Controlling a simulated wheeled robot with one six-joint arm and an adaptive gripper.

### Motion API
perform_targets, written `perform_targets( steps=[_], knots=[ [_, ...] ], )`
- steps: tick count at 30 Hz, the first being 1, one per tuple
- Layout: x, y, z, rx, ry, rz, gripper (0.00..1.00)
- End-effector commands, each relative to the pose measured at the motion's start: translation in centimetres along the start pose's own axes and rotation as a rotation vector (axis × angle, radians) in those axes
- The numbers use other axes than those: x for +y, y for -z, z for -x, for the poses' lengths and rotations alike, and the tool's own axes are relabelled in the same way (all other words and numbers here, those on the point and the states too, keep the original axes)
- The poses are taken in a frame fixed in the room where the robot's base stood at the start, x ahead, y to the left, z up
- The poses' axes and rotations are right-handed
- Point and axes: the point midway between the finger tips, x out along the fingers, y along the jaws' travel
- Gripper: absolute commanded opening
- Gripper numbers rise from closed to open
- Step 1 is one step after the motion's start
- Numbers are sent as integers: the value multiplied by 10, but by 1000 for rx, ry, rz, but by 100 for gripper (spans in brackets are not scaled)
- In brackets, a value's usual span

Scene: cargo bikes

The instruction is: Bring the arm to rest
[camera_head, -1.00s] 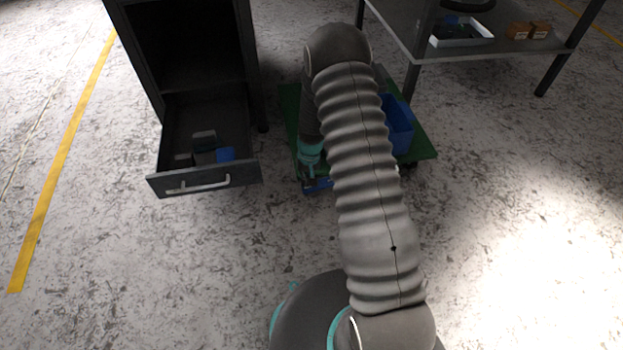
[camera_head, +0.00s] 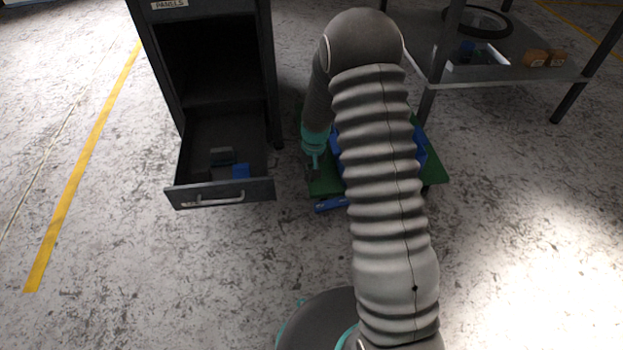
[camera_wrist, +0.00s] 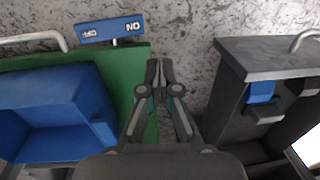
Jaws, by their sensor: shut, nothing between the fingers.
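My gripper (camera_wrist: 159,72) is shut and empty in the wrist view, its fingertips together. There it hangs over the gap between a green platform and an open drawer. In the head view my gripper (camera_head: 312,172) is small and dark, left of my arm's big sleeved link, near the platform's left edge. My arm is bent, its elbow high and its forearm pointing down.
The dark cabinet's open drawer (camera_head: 222,192) holds a blue block (camera_head: 241,171) and dark pieces. The green platform (camera_head: 432,168) carries a blue bin (camera_wrist: 52,95); a blue ON/OFF label (camera_wrist: 110,29) is at its edge. A grey table (camera_head: 500,72) stands at back right.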

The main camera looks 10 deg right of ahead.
Motion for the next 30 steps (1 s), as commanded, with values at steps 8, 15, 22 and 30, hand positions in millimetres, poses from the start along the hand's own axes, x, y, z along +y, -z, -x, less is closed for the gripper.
perform_targets(
  steps=[8, 15, 22, 30],
  knots=[
    [0, 0, 1, 0, 0, 0, 0],
    [0, 0, 1, 0, 0, 0, 0],
    [3, -30, -6, -91, -9, -8, 0],
    [5, -85, 43, -164, -27, 5, 0]
  ],
)
